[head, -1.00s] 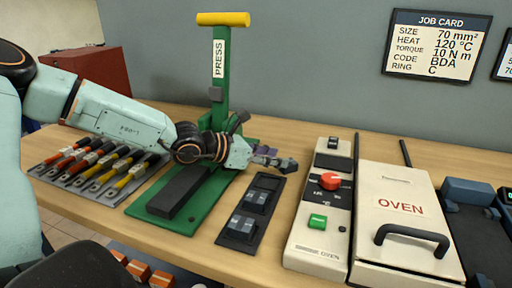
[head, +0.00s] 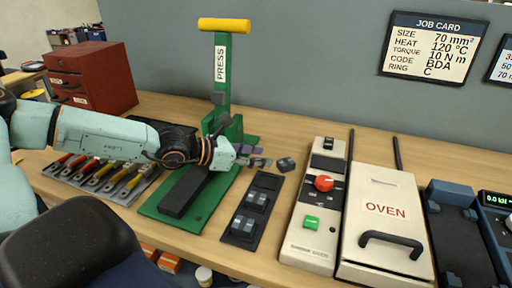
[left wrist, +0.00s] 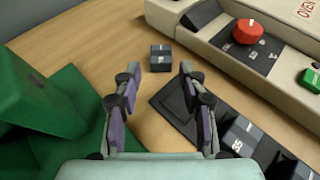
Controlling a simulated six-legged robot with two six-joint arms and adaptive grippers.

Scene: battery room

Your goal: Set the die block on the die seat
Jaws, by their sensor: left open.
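A small dark grey die block (head: 286,164) lies on the bare wood, right of my left gripper (head: 260,156). In the left wrist view the die block (left wrist: 160,58) shows beyond the fingertips, roughly in line with the gap between them. My left gripper (left wrist: 157,76) is open and empty, apart from the block. The green press (head: 222,85) stands behind my left arm, with a long black bar (head: 185,192) on its green base. I cannot tell for sure which part is the die seat; my arm hides part of the press foot. My right gripper is not in view.
A black die tray (head: 225,236) holds two grey die blocks, its far slot empty. The oven (head: 378,225) and its control box (head: 308,240) stand to the right. Several coloured-handled tools (head: 125,180) lie left. A red cabinet (head: 100,75) is at the back left.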

